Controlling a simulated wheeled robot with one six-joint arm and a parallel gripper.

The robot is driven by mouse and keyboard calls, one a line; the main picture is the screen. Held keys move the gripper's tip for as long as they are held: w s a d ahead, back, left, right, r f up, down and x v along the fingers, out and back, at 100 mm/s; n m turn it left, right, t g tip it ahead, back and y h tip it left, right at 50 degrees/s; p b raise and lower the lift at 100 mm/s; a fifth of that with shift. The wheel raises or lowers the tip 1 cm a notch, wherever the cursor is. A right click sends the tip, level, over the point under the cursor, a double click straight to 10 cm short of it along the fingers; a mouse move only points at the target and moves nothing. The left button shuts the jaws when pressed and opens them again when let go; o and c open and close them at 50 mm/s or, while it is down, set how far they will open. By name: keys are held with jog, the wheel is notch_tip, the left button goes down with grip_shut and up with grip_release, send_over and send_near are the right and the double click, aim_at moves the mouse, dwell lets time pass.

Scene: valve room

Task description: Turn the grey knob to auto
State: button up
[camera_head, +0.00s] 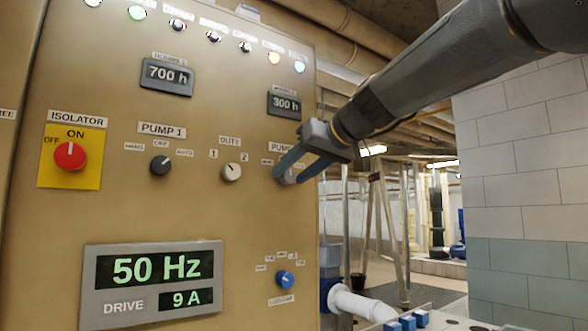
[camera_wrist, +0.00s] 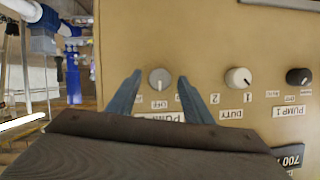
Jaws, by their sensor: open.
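The grey knob (camera_wrist: 159,78) is on the tan panel below the second pump label, between my fingers in the wrist view, which is upside down. Its mark seems to point at the OFF label (camera_wrist: 159,104); the small side labels are too blurred or covered to read. My gripper (camera_wrist: 160,78) is open, with one blue finger on each side of the knob and gaps still visible. In the head view my gripper (camera_head: 289,177) reaches in from the upper right and its fingers partly hide the knob.
Nearby are a pale DUTY knob (camera_head: 232,172), a black PUMP 1 knob (camera_head: 160,165), a blue knob (camera_head: 285,279) below and a red isolator (camera_head: 70,155). An hour meter (camera_head: 285,104) sits above. Right of the panel are pipes and a block wall (camera_head: 520,160).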

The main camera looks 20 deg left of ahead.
jog(key=shift+w, duration=0.1)
jog(key=c, duration=1.1)
jog(key=shift+o, duration=0.2)
jog(key=shift+w+f+m+b, duration=0.15)
jog(key=shift+m+b, duration=0.15)
jog(key=shift+b, duration=0.15)
jog(key=m+g+y+b, duration=0.1)
jog(key=b, duration=0.1)
jog(key=shift+f+m+b, duration=0.15)
jog(key=shift+m+b, duration=0.25)
jog(key=m+g+y+b, duration=0.1)
jog(key=m+y+b, duration=0.1)
jog(key=m+b, duration=0.1)
jog(key=shift+w+d+m+b, duration=0.1)
jog(key=shift+d+m+b, duration=0.05)
jog(key=shift+m+b, duration=0.35)
